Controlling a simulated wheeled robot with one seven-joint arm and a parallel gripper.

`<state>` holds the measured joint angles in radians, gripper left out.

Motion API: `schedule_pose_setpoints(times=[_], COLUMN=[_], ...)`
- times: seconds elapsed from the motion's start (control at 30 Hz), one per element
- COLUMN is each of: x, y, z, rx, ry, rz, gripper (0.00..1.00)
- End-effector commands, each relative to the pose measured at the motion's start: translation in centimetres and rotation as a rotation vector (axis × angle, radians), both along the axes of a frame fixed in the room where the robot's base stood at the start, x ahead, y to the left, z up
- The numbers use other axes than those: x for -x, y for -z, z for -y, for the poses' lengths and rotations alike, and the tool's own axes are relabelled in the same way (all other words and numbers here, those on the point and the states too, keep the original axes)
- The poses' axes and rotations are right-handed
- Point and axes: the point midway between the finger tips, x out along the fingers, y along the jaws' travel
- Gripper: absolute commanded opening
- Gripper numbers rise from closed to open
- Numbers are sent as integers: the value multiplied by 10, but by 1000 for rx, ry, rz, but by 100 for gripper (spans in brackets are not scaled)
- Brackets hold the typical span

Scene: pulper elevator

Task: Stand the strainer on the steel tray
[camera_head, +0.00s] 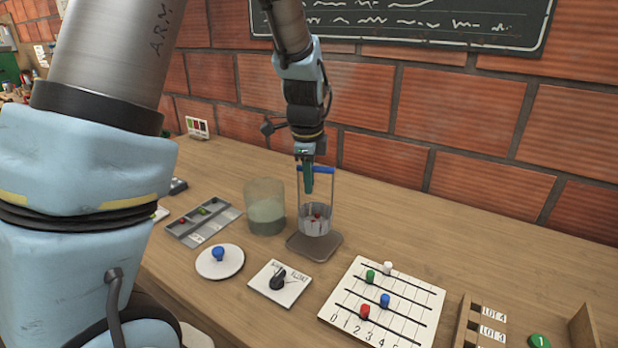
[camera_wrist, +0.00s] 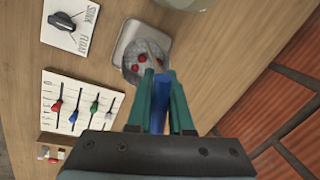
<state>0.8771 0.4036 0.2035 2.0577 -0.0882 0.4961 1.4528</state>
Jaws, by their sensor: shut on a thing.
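The strainer (camera_head: 315,222) is a small grey basket with tall side rods and a blue handle bar on top, and it holds red pieces. It hangs upright from my gripper (camera_head: 309,182), which is shut on the blue handle. The basket is over the steel tray (camera_head: 328,250), a small grey square plate; whether its bottom touches the tray I cannot tell. In the wrist view, my gripper (camera_wrist: 160,88) has teal fingers on either side of the blue handle, and the strainer (camera_wrist: 133,66) overlaps the lower part of the tray (camera_wrist: 128,32).
A beaker of cloudy liquid (camera_head: 265,212) stands close left of the tray. In front are a SINK/FLOAT dial card (camera_head: 292,293), a white disc with a blue knob (camera_head: 231,266) and a slider board (camera_head: 425,298). A sectioned grey tray (camera_head: 226,216) lies left. The brick wall is behind.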

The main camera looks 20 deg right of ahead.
Motion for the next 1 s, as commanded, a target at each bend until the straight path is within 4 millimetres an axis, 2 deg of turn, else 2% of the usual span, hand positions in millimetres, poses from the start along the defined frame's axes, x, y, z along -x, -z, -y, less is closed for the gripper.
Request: schedule_pose_setpoints(times=[0.03,0.5,0.97,1.0], x=[0,0,0,0], y=[7,41,47,47], z=[0,0,0,0], rx=[0,1,1,1], ry=[0,-1,-1,-1], rz=[0,1,1,1], gripper=[0,0,0,22])
